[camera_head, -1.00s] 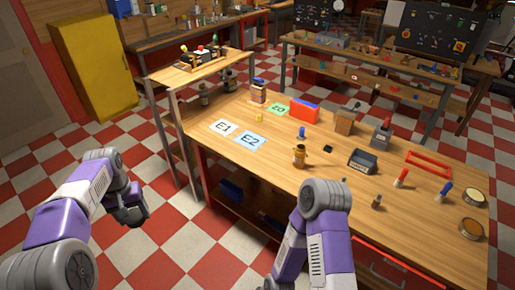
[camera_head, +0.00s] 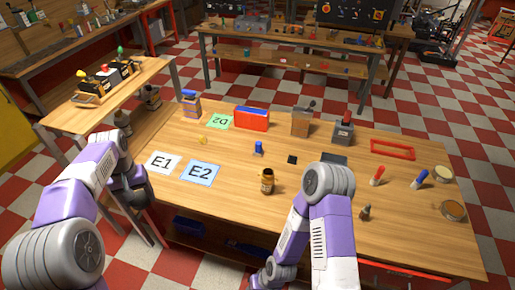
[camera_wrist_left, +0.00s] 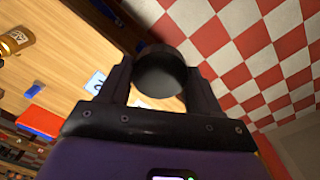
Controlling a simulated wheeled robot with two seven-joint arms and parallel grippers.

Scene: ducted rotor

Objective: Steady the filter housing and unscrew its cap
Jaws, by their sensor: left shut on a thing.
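A brown, jar-like body with a pale label, which looks like the filter housing (camera_head: 267,183), stands upright on the wooden workbench. It also shows at the left edge of the left wrist view (camera_wrist_left: 14,41). My left gripper (camera_head: 134,191) is off the bench's left edge, well apart from the housing. In the left wrist view it is shut on a dark round cap-like thing (camera_wrist_left: 160,75), held between its two fingers. I cannot tell for sure that this is the housing's cap. My right arm is bent beside the housing, and its gripper is not visible.
Cards E1 (camera_head: 164,162) and E2 (camera_head: 201,173) lie left of the housing. A red box (camera_head: 252,120), a blue-topped piece (camera_head: 259,149) and a red frame (camera_head: 392,149) are farther back. A side shelf (camera_head: 75,112) is at left.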

